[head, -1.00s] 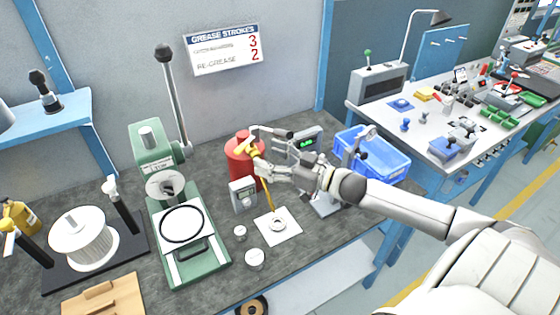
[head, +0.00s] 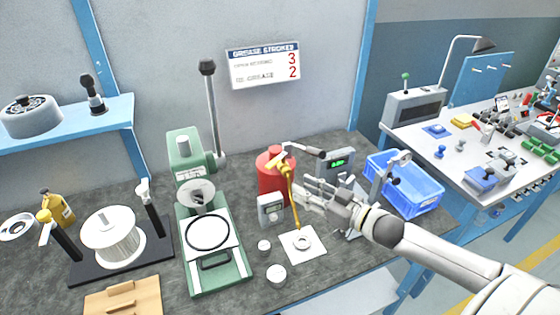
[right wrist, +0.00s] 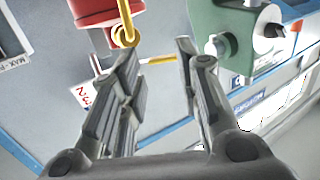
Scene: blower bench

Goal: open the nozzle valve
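A red grease can (head: 272,177) stands at the back of the bench, with a yellow fitting on top and a dark-gripped lever (head: 305,149) pointing right. A yellow tube (head: 290,190) runs down from it to a tip above a white square pad (head: 290,250) with a ring on it. I cannot make out the nozzle valve clearly. My right gripper (head: 303,196) is just right of the tube, apart from the can. In the right wrist view its fingers (right wrist: 157,60) are spread and empty, with the yellow loop (right wrist: 126,34) beyond the left finger. My left gripper is not in view.
A green press (head: 240,262) stands left of the can, with a small grey box (head: 270,210) beside the can. A display box (head: 340,165) and a blue bin (head: 428,205) stand to the right.

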